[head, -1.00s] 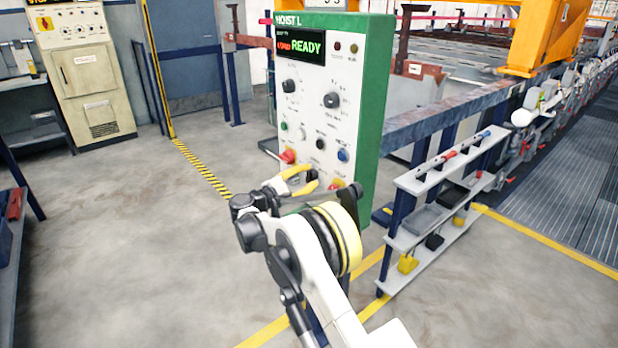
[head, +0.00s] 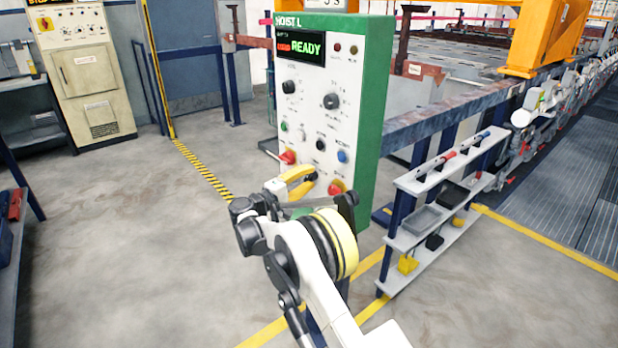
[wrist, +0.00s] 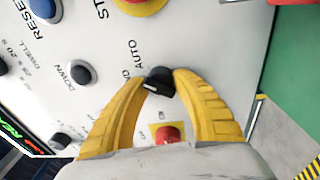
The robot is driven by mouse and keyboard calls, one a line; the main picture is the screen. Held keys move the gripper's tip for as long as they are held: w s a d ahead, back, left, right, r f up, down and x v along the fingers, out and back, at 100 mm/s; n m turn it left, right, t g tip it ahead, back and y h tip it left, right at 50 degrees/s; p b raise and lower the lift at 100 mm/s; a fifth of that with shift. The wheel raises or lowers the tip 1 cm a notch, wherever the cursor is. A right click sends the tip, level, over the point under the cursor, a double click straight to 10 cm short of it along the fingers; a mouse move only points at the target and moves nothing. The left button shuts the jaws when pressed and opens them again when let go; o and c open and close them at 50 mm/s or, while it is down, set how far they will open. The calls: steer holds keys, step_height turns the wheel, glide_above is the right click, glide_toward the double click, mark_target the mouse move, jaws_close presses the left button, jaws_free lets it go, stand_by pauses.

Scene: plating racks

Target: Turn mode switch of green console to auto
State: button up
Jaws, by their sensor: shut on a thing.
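The green console (head: 371,115), labelled HOIST L, has a white front panel with a display reading READY. Its mode switch is a small black knob (wrist: 160,81) low on the panel, with the word AUTO printed beside it in the wrist view. A second label beside the knob is partly hidden by a finger. My gripper (wrist: 162,82), with yellow fingers, is shut on the knob, one finger on each side. A pale mark shows on the knob, but its exact setting is hard to tell. In the head view my gripper (head: 309,178) is at the lower panel.
Other red buttons (head: 337,188) and a blue button (head: 343,156) are nearby. A shelf rack (head: 440,205) stands right of the console. The floor to the left is clear.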

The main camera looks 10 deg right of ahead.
steer(key=m, duration=0.5)
steer(key=shift+f+h, duration=0.1)
steer(key=shift+h, duration=0.3)
steer(key=shift+c, duration=0.2)
steer(key=shift+f+m, duration=0.1)
steer(key=shift+m, duration=0.3)
steer(key=o, duration=1.2)
steer(key=shift+c, duration=0.2)
steer(key=shift+a, duration=0.1)
